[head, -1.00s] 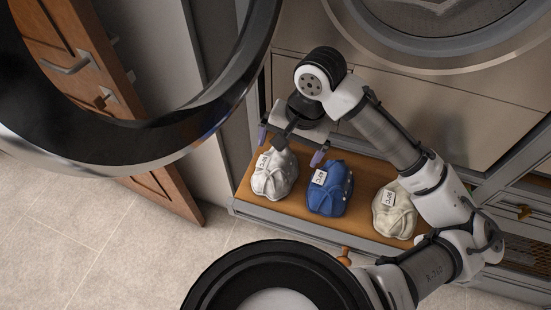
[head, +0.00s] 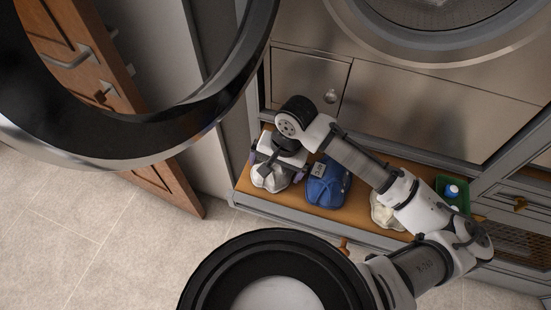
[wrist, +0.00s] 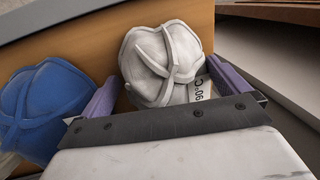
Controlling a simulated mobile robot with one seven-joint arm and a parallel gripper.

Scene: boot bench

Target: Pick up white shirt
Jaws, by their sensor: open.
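A crumpled white shirt (head: 268,183) lies at the left end of the wooden bench top, partly hidden under my gripper in the head view. In the wrist view the white shirt (wrist: 160,62) lies between and just beyond the fingertips, with a white tag reading 90°C near the right finger. My gripper (head: 275,168) is open, with its purple-tipped fingers on either side of the shirt. In the wrist view my gripper (wrist: 163,82) has nothing clamped in it. Whether the fingers touch the cloth I cannot tell.
A blue crumpled garment (head: 327,187) lies just right of the white shirt, close to one finger. A cream garment (head: 383,212) lies farther right, partly behind my arm. A green container (head: 452,187) with a bottle stands at the right end. A cabinet front (head: 440,115) rises behind the bench.

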